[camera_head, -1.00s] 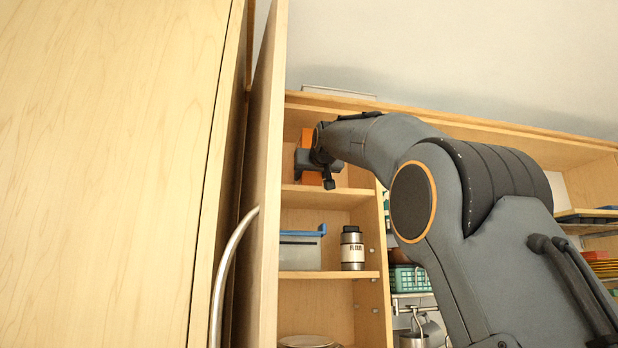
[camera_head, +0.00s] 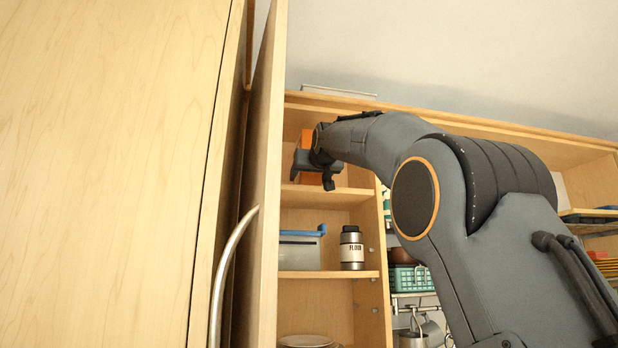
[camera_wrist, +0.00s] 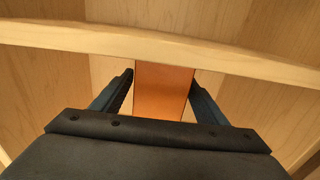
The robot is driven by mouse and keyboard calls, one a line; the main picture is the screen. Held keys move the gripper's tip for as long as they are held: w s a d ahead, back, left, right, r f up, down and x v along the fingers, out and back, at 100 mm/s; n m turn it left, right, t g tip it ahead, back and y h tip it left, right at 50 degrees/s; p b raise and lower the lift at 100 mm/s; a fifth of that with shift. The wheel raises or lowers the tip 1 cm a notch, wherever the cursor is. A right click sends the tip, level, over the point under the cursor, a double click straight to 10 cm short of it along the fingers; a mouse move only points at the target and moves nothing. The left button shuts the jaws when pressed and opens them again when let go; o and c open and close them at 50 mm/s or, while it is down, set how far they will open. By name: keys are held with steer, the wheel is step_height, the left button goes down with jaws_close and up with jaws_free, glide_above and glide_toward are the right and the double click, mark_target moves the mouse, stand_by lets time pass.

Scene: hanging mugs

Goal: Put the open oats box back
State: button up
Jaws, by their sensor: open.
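The orange oats box (camera_head: 311,178) stands on the top shelf of the open cupboard, partly hidden behind my gripper. It also shows in the wrist view (camera_wrist: 164,92) as an orange face between the two fingers. My gripper (camera_head: 316,166) is open at that shelf, with one finger on each side of the box. In the wrist view a narrow gap shows between the box and each finger of my gripper (camera_wrist: 162,84).
The cupboard door (camera_head: 262,190) stands open close on the left. Below, the middle shelf (camera_head: 330,275) holds a blue-lidded container (camera_head: 300,252) and a flour jar (camera_head: 352,250). A pale shelf edge (camera_wrist: 160,42) crosses the wrist view in front of the box.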

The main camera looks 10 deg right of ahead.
steer(key=s+b, duration=0.6)
steer(key=s, duration=0.6)
steer(key=shift+s, duration=0.1)
